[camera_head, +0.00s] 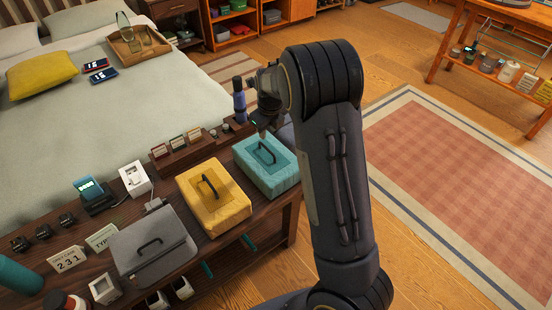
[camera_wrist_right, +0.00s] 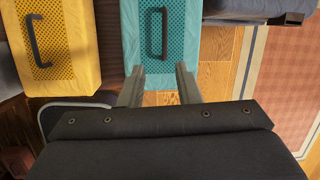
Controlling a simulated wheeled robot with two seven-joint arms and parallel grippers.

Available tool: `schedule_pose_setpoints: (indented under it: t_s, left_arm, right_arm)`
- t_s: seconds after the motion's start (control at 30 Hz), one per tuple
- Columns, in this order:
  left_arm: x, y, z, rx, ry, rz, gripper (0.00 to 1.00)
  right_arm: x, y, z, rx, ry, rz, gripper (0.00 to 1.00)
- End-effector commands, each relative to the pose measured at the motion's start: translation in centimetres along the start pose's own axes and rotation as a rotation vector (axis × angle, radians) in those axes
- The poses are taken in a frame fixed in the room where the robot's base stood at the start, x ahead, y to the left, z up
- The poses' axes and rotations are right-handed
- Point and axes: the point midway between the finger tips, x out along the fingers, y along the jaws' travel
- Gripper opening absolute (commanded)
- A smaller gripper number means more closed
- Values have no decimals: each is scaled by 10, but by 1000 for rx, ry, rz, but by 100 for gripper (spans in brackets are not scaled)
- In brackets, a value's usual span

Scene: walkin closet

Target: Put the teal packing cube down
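The teal packing cube (camera_head: 268,168) sits on the dark wooden bench, at its far right end, with a black handle on top. It also shows in the right wrist view (camera_wrist_right: 185,40), beyond my fingertips. My right gripper (camera_head: 263,124) is just above the cube's far side in the head view, partly hidden by its own arm. In the wrist view its two fingers (camera_wrist_right: 159,70) are apart with nothing between them, and the handle is clear of them. My left gripper is not in view.
A yellow packing cube (camera_head: 212,198) stands just left of the teal one, then a grey case (camera_head: 150,246). A small rack of cards (camera_head: 184,148) and a dark blue bottle (camera_head: 239,104) stand behind. A bed lies beyond the bench; open floor and a rug (camera_head: 460,180) are to the right.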

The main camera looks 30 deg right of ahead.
Motion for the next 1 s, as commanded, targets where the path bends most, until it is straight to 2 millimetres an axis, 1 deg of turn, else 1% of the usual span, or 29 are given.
schedule_pose_setpoints:
  t_s: [0.03, 0.07, 0.17, 0.2, 0.27, 0.3, 0.33, 0.37, 0.4, 0.47, 0.5, 0.57, 0.6, 0.7, 0.73, 0.8, 0.83, 0.9, 1.0]
  left_arm:
    - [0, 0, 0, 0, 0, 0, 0]
    - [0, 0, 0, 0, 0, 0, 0]
    - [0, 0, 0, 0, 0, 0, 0]
    - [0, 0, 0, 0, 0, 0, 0]
    - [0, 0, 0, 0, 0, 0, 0]
    - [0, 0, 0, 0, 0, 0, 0]
    - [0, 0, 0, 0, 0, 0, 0]
    - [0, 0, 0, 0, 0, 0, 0]
    - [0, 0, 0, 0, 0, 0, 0]
    - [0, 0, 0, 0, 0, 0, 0]
    - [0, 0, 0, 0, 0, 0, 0]
    - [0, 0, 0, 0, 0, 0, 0]
    - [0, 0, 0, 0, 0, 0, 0]
    - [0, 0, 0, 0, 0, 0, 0]
    - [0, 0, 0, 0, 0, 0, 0]
    - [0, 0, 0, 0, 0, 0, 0]
    - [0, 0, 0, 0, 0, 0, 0]
    - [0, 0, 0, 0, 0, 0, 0]
    - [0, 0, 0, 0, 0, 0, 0]
  right_arm:
    - [-13, 2, -8, -60, -17, 32, 30]
    - [-21, 5, -14, -118, -30, 55, 30]
    - [-56, 24, -40, -388, -106, 138, 30]
    - [-72, 34, -52, -523, -150, 165, 30]
    - [-96, 49, -70, -736, -225, 187, 30]
    - [-111, 61, -83, -884, -277, 192, 30]
    - [-123, 69, -92, -995, -317, 188, 30]
    - [-134, 78, -103, -1110, -357, 178, 30]
    - [-147, 89, -117, -1262, -408, 156, 30]
    - [-166, 108, -139, -1498, -477, 107, 30]
    - [-176, 119, -154, -1654, -517, 63, 30]
    - [-187, 136, -176, -1881, -560, -12, 30]
    - [-192, 146, -191, -2023, -578, -64, 30]
    - [-197, 167, -220, -2324, -591, -189, 30]
    - [-197, 172, -227, -2397, -588, -220, 30]
    - [-196, 181, -240, -2534, -578, -277, 30]
    - [-196, 183, -244, -2576, -572, -296, 30]
    - [-194, 187, -250, -2647, -562, -326, 30]
    - [-193, 189, -253, -2686, -557, -341, 30]
